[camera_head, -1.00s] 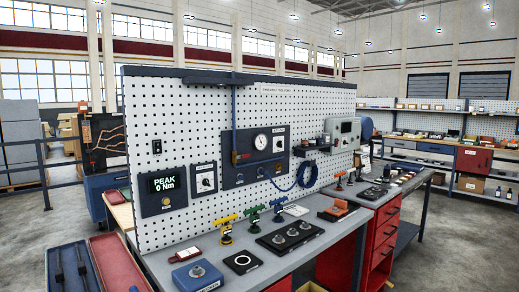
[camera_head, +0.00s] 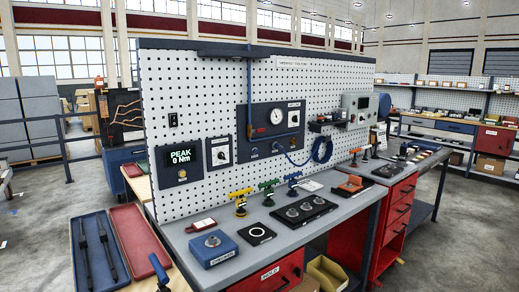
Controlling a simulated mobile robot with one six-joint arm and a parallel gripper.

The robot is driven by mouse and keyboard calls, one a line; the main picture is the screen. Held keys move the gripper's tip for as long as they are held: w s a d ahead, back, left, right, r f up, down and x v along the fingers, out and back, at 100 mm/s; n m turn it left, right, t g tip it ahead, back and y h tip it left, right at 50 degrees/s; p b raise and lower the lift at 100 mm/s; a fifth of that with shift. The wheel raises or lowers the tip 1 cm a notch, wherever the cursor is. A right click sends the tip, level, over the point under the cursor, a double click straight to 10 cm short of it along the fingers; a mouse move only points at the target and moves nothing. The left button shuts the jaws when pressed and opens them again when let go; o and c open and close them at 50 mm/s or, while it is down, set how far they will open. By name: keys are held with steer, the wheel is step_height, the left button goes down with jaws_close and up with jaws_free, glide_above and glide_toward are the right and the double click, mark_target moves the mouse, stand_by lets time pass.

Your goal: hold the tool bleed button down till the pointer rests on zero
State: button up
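A dark blue panel (camera_head: 262,140) is mounted on the white pegboard in the middle of the view. It carries a round white gauge (camera_head: 276,117); its pointer is too small to read. Small knobs or buttons sit low on the panel, one at the lower left (camera_head: 254,156) and one at the lower right (camera_head: 292,147). Their labels are too small to read, so I cannot tell which is the tool bleed button. A blue hose (camera_head: 321,151) hangs coiled at the panel's right. My gripper does not show, and nothing is seen touching the panel.
A grey bench (camera_head: 222,228) runs below the pegboard. It bears a blue checker block (camera_head: 213,249), yellow, green and blue valve-like tools, and a black tray (camera_head: 304,210). A display (camera_head: 181,156) reads "PEAK 0 Nm". Floor is open at right.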

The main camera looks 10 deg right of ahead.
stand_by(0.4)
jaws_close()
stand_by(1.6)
